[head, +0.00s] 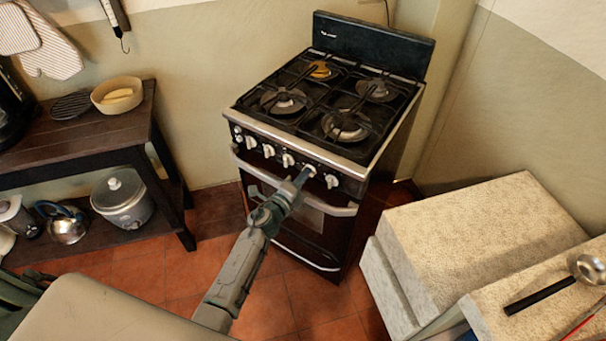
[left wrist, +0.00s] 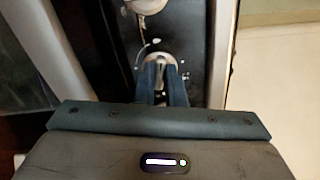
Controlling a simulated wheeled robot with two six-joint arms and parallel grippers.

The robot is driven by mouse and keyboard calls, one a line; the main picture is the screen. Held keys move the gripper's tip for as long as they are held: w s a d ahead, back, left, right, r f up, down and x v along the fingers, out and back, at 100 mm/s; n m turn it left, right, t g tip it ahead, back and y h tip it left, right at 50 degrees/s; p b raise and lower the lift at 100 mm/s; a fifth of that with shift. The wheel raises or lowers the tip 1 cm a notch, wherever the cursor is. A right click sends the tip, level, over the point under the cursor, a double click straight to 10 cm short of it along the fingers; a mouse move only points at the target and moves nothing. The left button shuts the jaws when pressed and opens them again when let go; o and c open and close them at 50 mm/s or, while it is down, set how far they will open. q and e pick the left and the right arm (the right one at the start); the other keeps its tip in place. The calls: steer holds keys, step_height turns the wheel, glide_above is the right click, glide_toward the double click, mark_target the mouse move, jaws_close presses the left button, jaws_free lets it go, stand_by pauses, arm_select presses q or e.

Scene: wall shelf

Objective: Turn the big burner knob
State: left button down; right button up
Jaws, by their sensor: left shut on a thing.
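The stove (head: 335,160) stands against the wall with a row of white knobs along its front panel. My left gripper (head: 305,174) is at the second knob from the right end and is shut on that knob (head: 310,168). In the left wrist view the fingers (left wrist: 161,78) sit on both sides of the pale knob (left wrist: 158,58), which is partly hidden between them. The rightmost knob (head: 332,181) is free beside the gripper. I cannot read the markings that tell which burner each knob serves. My right gripper is not in view.
The oven handle (head: 335,210) runs below the knobs, close under my gripper. Black grates and several burners (head: 345,125) cover the stove top. A pale stone-topped counter (head: 480,235) stands at the right, and a dark wooden table (head: 75,140) at the left. Tiled floor (head: 150,265) lies between.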

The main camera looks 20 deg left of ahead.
arm_select(q)
steer(key=shift+f+n, duration=0.1)
steer(key=shift+n, duration=0.5)
steer(key=c, duration=1.5)
jaws_free()
steer(key=v, duration=1.1)
steer(key=shift+b, duration=0.35)
jaws_close()
